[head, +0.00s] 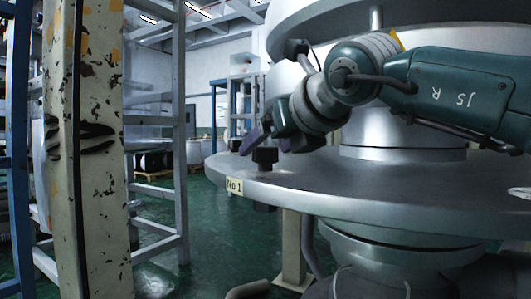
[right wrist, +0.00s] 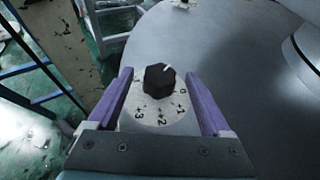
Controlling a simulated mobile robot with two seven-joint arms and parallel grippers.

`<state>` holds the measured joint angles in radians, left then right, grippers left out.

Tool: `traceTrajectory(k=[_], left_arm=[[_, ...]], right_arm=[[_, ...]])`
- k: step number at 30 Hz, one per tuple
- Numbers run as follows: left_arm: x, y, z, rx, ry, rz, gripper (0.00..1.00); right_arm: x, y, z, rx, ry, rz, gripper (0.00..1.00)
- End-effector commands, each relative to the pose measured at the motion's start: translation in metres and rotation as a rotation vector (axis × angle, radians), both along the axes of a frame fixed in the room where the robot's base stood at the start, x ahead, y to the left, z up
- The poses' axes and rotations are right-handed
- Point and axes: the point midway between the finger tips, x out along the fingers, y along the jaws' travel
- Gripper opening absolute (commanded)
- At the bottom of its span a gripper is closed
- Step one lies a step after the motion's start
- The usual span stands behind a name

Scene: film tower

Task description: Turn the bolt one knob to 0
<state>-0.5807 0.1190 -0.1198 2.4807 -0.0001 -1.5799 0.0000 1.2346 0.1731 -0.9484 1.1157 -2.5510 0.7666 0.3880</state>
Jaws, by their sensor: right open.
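The bolt one knob (head: 265,157) is a black knob on the rim of the round metal flange (head: 330,190), above a "No 1" label (head: 234,186). In the right wrist view the knob (right wrist: 158,79) is six-sided with a white mark pointing to the upper right. A pale dial plate (right wrist: 165,118) beside it reads 0, +1, +2 and +3; the mark points away from the 0 at the right. My right gripper (head: 256,136) is open, its purple fingers on either side of the knob in the wrist view, with gaps showing. My left gripper is not in view.
A worn, paint-chipped post (head: 98,150) stands at the left, with a grey ladder-like frame (head: 182,130) behind it. A large metal column rises from the flange at the right. Another small fitting (right wrist: 181,4) sits farther along the flange. Green floor lies open beyond.

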Motion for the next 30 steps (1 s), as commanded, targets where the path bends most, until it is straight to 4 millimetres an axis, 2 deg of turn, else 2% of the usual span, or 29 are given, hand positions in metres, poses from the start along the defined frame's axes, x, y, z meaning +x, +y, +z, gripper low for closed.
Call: traceTrajectory(k=[9,20,30], left_arm=[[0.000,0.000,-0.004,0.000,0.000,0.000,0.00],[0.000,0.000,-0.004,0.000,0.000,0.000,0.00],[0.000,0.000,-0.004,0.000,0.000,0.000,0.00]], right_arm=[[0.017,0.009,-0.008,0.001,0.003,0.001,0.83],[0.019,0.009,-0.009,0.000,0.000,0.001,0.83],[0.019,0.009,-0.009,0.000,0.001,0.001,0.47]])
